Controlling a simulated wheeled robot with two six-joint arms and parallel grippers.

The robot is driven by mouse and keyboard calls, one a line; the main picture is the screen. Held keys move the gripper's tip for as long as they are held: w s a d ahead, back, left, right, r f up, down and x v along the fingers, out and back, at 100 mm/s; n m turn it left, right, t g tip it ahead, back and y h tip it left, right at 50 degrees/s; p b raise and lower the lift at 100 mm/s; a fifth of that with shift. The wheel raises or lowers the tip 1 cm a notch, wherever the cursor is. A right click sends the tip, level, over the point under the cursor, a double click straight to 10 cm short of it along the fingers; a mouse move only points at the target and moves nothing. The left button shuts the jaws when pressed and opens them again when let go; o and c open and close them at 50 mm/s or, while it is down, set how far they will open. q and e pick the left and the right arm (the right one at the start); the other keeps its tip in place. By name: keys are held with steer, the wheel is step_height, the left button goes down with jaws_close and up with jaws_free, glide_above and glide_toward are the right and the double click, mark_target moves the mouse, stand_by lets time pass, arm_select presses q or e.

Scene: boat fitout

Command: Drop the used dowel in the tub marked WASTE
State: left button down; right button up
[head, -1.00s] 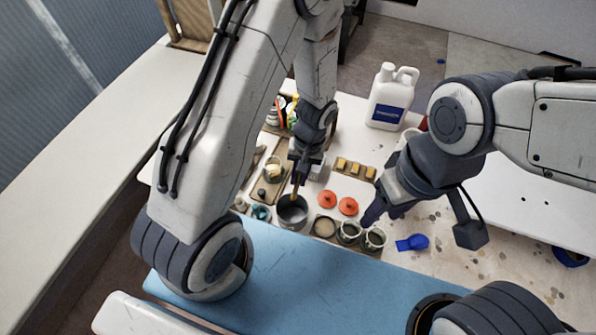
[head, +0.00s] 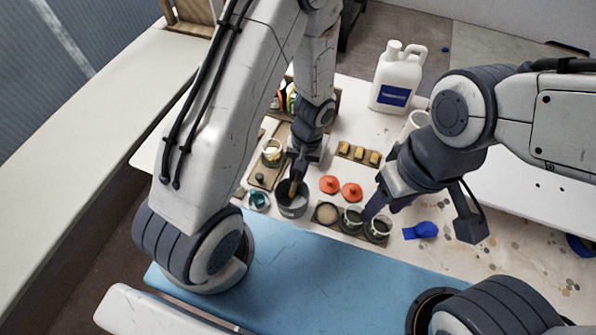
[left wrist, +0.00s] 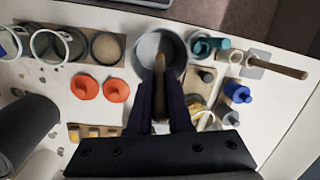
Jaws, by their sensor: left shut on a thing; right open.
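My left gripper (head: 294,182) is shut on the used dowel (left wrist: 160,72), a short wooden stick. In the head view the gripper is low over a grey round tub (head: 293,210), with the dowel's end at or inside its mouth. In the left wrist view the tub (left wrist: 173,37) lies just beyond the fingertips and the dowel reaches over its opening. I see no WASTE marking, so I cannot tell whether this is that tub. My right gripper (head: 372,208) is open and empty, by the small cups.
Small cups (head: 379,229) stand in a row right of the tub. Two orange lids (head: 330,184) lie behind them. A white jug (head: 396,78) stands at the back and a blue item (head: 421,230) lies right. Small jars (head: 272,153) crowd the left side.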

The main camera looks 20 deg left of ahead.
arm_select(q)
steer(key=shift+f, duration=0.35)
steer(key=c, duration=0.8)
jaws_free()
steer(key=shift+o, duration=0.2)
steer(key=r, duration=0.3)
steer(key=w+r, duration=0.1)
steer(key=r, duration=0.2)
steer(key=d+r+b, duration=0.1)
steer(key=r, duration=0.2)
steer(key=shift+w+r, duration=0.25)
steer(key=shift+r, duration=0.4)
